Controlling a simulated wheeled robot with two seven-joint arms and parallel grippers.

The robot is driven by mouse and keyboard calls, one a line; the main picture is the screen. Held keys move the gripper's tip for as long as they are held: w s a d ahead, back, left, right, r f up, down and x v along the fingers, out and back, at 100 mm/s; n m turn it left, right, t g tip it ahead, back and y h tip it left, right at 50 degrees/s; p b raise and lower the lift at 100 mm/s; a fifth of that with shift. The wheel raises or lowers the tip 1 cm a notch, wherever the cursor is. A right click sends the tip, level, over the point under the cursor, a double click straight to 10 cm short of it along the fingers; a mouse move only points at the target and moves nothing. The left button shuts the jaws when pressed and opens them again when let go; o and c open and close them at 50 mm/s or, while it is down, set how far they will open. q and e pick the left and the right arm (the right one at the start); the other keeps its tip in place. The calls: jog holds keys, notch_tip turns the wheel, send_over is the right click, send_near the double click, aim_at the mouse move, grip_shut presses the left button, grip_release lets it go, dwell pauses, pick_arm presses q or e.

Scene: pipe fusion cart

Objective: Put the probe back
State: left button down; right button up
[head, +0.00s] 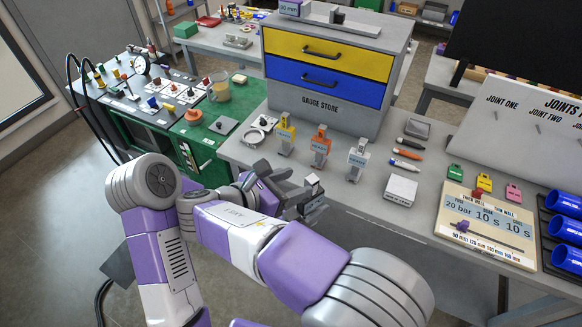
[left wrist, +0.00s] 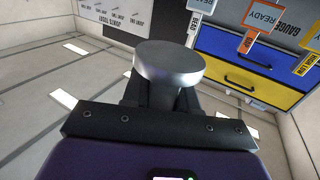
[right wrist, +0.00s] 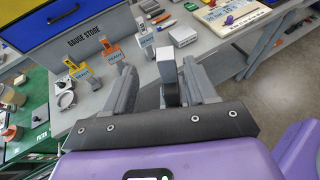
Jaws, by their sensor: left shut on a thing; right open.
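My left gripper (head: 311,204) is shut on a silver piece, seemingly the probe (left wrist: 168,64). In the left wrist view the piece has a wide round head on a narrower stem, between the dark jaws. Yellow (head: 286,130), orange (head: 320,142) and white (head: 357,155) tagged holders stand on the bench behind the grippers.
The gauge store cabinet (head: 325,103) stands behind the holders. A white box (head: 401,190), pens and a settings board (head: 487,235) lie to the right. A clear cup (head: 219,90) stands on the green cart at left. My forearms cross close together before the bench edge.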

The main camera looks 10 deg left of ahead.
aim_at(305, 182)
jog(key=x, duration=0.4)
jog(key=f+x, duration=0.1)
jog(key=x, duration=0.3)
jog(key=shift+s+a, duration=0.15)
jog(key=shift+c, duration=0.4)
grip_shut()
pick_arm(q)
jog(key=c, duration=0.8)
grip_release()
jog(key=shift+d, duration=0.1)
pick_arm(e)
jog(key=shift+r, duration=0.1)
